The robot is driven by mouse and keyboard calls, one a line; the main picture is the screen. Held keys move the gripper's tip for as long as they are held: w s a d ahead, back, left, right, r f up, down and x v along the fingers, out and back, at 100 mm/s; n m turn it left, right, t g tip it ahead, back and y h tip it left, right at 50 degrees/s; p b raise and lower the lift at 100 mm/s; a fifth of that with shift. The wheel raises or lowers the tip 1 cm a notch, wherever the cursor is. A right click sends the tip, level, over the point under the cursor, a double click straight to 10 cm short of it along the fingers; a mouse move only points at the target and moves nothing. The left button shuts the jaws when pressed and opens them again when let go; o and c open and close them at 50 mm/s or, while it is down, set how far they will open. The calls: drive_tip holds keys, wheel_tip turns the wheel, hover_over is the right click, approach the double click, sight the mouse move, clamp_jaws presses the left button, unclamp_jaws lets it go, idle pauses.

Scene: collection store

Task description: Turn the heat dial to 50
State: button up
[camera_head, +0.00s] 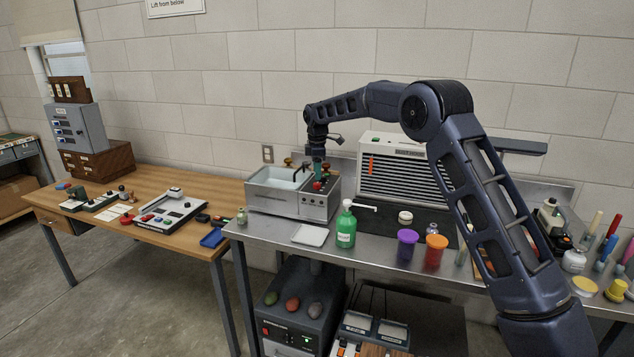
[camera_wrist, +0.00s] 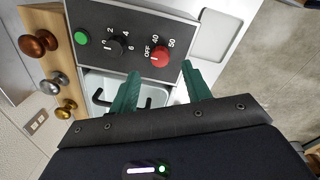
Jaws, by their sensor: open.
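The red heat dial (camera_wrist: 160,57) sits on the dark control panel (camera_wrist: 135,22) of the steel bath unit (camera_head: 318,210). Its scale reads OFF, 40 and 50. A pale mark on the dial seems to face OFF, but it is small. My gripper (camera_wrist: 160,72) is open, with one green finger to each side of the dial in the wrist view. I cannot tell whether the fingers touch it. In the head view my gripper (camera_head: 318,168) is over the unit's panel, and the fingers partly hide the controls.
A black dial (camera_wrist: 114,46) marked 2, 4, 6 and a green button (camera_wrist: 82,39) share the panel. Several metal-coloured knobs stand on a wooden strip (camera_wrist: 60,55) beside it. A green bottle (camera_head: 346,226), a white tray (camera_head: 310,235) and a slatted heater (camera_head: 392,165) are nearby.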

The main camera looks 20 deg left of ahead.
sight(317, 183)
drive_tip(key=shift+w+f, duration=0.1)
drive_tip(key=shift+f, duration=2.45)
drive_tip(key=shift+c, duration=0.2)
drive_tip(key=c, duration=1)
